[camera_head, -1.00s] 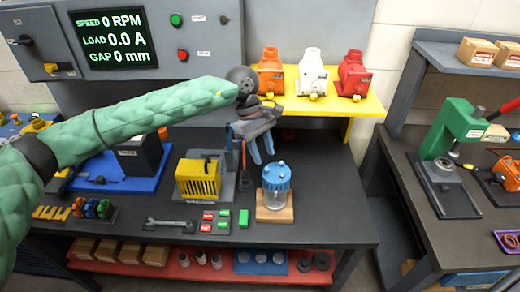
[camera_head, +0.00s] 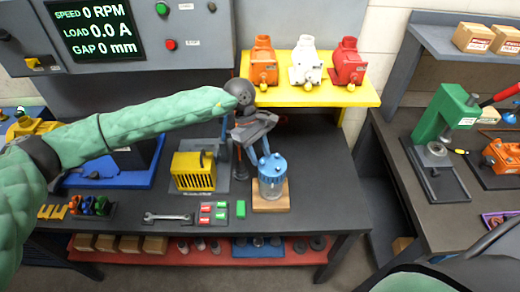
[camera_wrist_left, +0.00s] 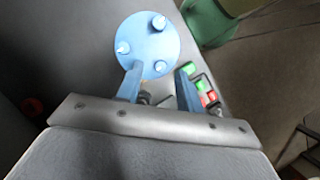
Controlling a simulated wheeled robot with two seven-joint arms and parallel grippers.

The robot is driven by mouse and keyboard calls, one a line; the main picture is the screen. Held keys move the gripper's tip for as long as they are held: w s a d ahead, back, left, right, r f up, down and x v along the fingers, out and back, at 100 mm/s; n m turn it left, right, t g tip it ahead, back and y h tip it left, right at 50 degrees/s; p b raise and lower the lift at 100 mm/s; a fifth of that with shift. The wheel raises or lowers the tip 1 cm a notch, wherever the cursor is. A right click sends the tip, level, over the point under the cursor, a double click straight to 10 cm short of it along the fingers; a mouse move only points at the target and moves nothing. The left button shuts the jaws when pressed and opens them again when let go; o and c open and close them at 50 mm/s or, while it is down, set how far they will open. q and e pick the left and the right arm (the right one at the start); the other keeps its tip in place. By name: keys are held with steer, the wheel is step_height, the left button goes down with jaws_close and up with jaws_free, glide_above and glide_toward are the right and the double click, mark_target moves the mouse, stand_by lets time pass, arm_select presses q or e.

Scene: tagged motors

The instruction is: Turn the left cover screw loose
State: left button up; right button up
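The blue cover (camera_head: 272,165) sits on a clear jar (camera_head: 271,187) on a wooden block. In the left wrist view the cover (camera_wrist_left: 147,38) is a pale blue disc with three light screws: one at its top right (camera_wrist_left: 158,22), one at its left (camera_wrist_left: 122,47), one at its near edge (camera_wrist_left: 160,67). My left gripper (camera_head: 260,157) is just above the cover, pointing down. In the left wrist view its two blue fingers (camera_wrist_left: 158,72) are apart, with the near-edge screw between their tips in the picture. I cannot tell the height gap. My right gripper is out of view.
A yellow slotted box (camera_head: 193,172) stands left of the jar. A yellow shelf (camera_head: 320,95) with three motors is behind. Bench is clear right of the jar.

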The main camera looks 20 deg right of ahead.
arm_select(q)
steer(key=shift+s+f, duration=0.25)
steer(key=shift+s, duration=0.1)
steer(key=shift+d+f, duration=0.1)
steer(key=shift+f, duration=0.05)
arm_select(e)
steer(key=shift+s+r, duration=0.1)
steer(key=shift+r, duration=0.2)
arm_select(q)
steer(key=shift+w, duration=0.15)
